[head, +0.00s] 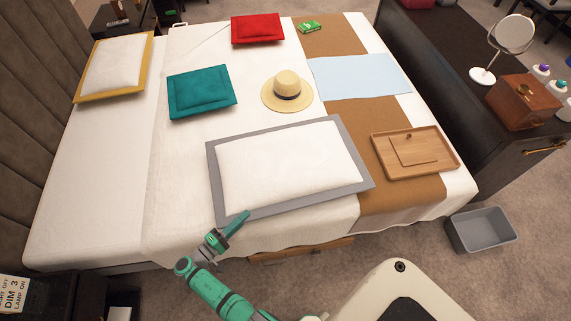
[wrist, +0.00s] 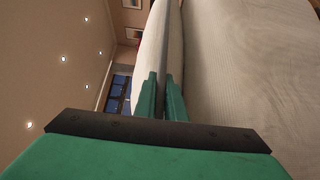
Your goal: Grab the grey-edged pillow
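The grey-edged pillow (head: 290,167), white with a wide flat grey border, lies on the near part of the bed. My gripper (head: 240,218) is at its near border, left of the middle. In the wrist view, the two green fingers (wrist: 162,98) stand close together, with the pillow's thin grey border (wrist: 173,60) between them. They look shut on it, though their tips hide the exact contact. The white pillow side is left of the fingers, and the white bed cover is on the right. In the head view, the pillow lies flat on the bed.
The bed also holds a teal pillow (head: 201,91), a red pillow (head: 257,29), a yellow-edged pillow (head: 113,67), a straw hat (head: 287,91) and a wooden tray (head: 415,152). A grey bin (head: 482,230) stands on the floor at right. A dark bench stands beyond the bed's foot.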

